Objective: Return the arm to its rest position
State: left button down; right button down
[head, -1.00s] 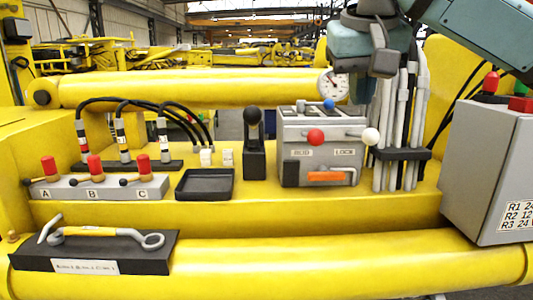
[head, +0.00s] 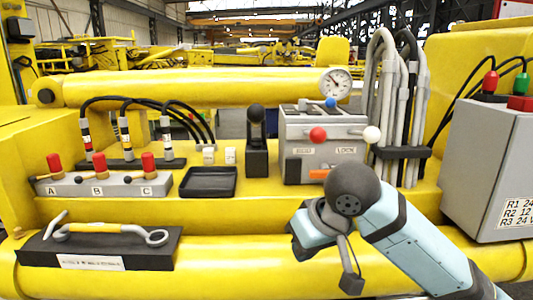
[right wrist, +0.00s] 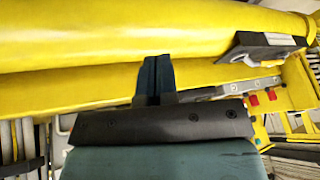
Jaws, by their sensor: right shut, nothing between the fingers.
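My right arm comes in from the lower right in the head view, with its blue-grey wrist part (head: 318,228) in front of the lower yellow beam. In the right wrist view my right gripper (right wrist: 156,75) is shut, its dark fingers together with nothing between them. It is apart from the control box (head: 305,150) and the hoses. The fingertips cannot be made out clearly in the head view. My left gripper is not in view.
A grey box (head: 480,160) with red and green plugs stands at the right. A black tray (head: 208,182), levers A, B, C (head: 98,184) and a tool holder (head: 60,250) are left. The lower yellow beam (head: 225,265) runs across the front.

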jog(key=s+d+f+y, duration=0.15)
jog(key=s+f, duration=0.35)
jog(key=f, duration=0.6)
jog(key=s+d+f+m+h, duration=0.3)
jog(key=s+d+f+h, duration=0.2)
jog(key=s+d+f, duration=1.45)
jog(key=w+a+f+t+y, duration=0.3)
jog(key=a+f+t, duration=0.4)
jog(key=f, duration=0.4)
jog(key=shift+w+a+n, duration=0.3)
jog(key=shift+w+a, duration=0.15)
jog(key=shift+w, duration=0.15)
